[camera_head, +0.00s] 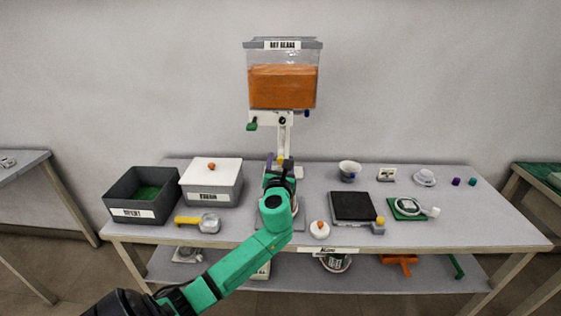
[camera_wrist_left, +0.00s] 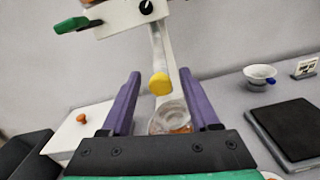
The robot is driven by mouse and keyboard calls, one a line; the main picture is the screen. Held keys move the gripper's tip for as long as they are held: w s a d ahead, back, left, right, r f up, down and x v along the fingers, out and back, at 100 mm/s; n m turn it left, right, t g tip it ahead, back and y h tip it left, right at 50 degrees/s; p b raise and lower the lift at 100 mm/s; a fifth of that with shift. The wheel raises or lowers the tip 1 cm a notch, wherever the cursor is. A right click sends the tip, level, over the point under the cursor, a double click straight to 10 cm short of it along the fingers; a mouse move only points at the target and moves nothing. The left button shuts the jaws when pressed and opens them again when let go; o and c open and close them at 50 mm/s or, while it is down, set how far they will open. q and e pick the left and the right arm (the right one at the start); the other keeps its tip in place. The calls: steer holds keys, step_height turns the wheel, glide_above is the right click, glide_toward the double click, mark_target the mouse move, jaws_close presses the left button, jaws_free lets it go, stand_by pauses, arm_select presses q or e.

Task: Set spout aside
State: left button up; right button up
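The dispenser's white spout (camera_head: 285,135) hangs below a canister of orange contents (camera_head: 283,86). In the left wrist view the spout (camera_wrist_left: 159,52) comes down to a yellow end (camera_wrist_left: 160,84). My left gripper (camera_head: 280,165) is open in front of the dispenser. Its two purple fingers (camera_wrist_left: 160,74) stand apart on either side of the spout's lower end, with visible gaps; how deep the spout sits between them is unclear. A clear round vessel (camera_wrist_left: 170,117) shows below the yellow end, partly hidden by my gripper. My right gripper is not in view.
A dark open bin (camera_head: 124,212) and a white-lidded box (camera_head: 211,180) stand at the left. A glass scoop with a yellow handle (camera_head: 188,220) lies in front. To the right are a black plate (camera_head: 353,206), a white cup (camera_head: 349,169) and an orange-knobbed lid (camera_head: 319,229).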

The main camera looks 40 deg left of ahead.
arm_select(q)
jaws_close()
stand_by(1.3)
